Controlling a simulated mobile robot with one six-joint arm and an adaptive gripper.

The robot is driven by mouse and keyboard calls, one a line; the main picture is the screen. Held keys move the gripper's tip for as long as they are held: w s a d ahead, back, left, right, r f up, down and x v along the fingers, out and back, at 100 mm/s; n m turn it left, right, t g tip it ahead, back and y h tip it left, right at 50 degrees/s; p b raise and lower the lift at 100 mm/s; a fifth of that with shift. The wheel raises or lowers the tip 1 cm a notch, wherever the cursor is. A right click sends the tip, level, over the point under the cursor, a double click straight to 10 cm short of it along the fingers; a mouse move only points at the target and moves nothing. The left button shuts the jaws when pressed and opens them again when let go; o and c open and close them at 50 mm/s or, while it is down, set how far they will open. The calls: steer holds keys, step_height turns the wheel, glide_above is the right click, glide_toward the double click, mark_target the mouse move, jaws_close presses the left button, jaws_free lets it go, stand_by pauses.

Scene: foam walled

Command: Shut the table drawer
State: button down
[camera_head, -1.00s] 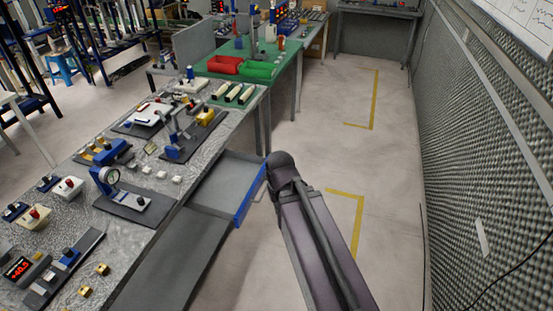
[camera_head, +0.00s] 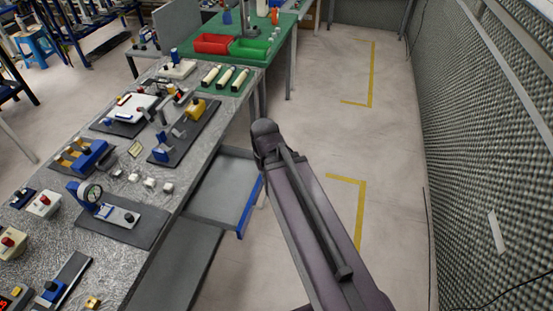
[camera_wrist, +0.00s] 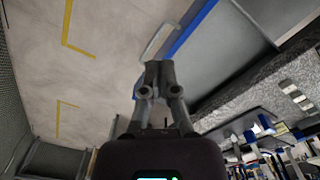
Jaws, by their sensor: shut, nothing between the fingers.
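The table drawer (camera_head: 222,188) stands open from the side of the speckled grey table (camera_head: 207,120). It is a shallow grey tray with a blue front (camera_head: 250,208). In the wrist view, the blue front (camera_wrist: 192,28) runs diagonally at the top, with a pale bar handle (camera_wrist: 160,42) on its outer side. My gripper (camera_wrist: 159,68) is shut and empty, with its fingertips close to the handle and blue front. I cannot tell whether they touch. In the head view my arm covers the gripper.
Gauges and small devices (camera_head: 122,215) crowd the tabletop. A grey flat panel (camera_head: 180,270) lies below the tabletop, nearer than the drawer. A green table (camera_head: 277,48) with red and green bins stands beyond. Floor with yellow markings (camera_head: 360,210) is clear up to the textured wall (camera_head: 475,150).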

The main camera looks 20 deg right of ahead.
steer(key=shift+w+a, duration=0.15)
steer(key=shift+a, duration=0.05)
steer(key=w+d+f+m+t+y+b, duration=0.15)
steer(key=w+f+y+b, duration=0.3)
steer(key=f+b, duration=0.5)
steer(key=w+d+f+m+t+y+b, duration=0.1)
steer(key=w+d+f+m+y+b, duration=0.15)
steer(key=w+f+y+b, duration=0.65)
steer(key=w+d+f+m+t+b, duration=0.1)
steer(key=d+t+b, duration=0.3)
steer(key=d+b, duration=0.5)
steer(key=w+d+f+m+t+y+b, duration=0.1)
steer(key=d+f+t+b, duration=0.3)
steer(key=d+b, duration=0.6)
steer(key=m+b, duration=0.1)
steer(key=b, duration=0.4)
steer(key=shift+f, duration=0.15)
steer(key=shift+a, duration=0.1)
